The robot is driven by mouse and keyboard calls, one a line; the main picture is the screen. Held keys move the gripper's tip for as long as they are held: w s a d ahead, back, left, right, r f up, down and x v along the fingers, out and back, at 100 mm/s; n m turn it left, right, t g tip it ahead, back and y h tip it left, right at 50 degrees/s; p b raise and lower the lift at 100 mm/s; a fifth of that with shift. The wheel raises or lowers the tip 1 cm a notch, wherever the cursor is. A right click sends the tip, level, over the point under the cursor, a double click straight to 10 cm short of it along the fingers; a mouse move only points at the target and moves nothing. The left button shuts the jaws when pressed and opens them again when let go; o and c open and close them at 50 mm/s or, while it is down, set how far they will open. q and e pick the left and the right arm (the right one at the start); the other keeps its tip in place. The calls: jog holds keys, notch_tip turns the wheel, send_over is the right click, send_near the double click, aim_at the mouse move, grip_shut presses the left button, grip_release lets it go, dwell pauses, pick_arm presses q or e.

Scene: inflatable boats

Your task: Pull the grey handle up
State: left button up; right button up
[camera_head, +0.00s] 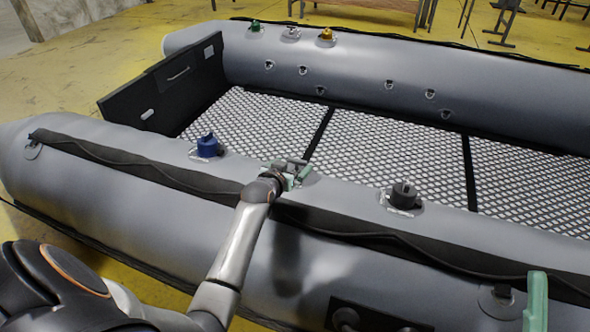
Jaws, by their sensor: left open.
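My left gripper (297,174), with pale green fingertips, is open at the top of the near grey tube. A small grey piece (296,160), which looks like the grey handle, shows right at its fingers. The gripper hides most of it, so I cannot tell whether they touch or how far up the handle stands. My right gripper (537,302) shows only as a pale green finger at the lower right edge, away from the handles.
On the near tube (350,195), a blue knob (208,146) stands left of my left gripper and a black one (403,195) right. The patterned boat floor (375,148) is clear.

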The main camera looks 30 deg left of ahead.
aim_at(297, 165)
pick_arm(q)
jog(key=shift+b+x, duration=0.5)
jog(key=shift+x, duration=0.95)
grip_shut()
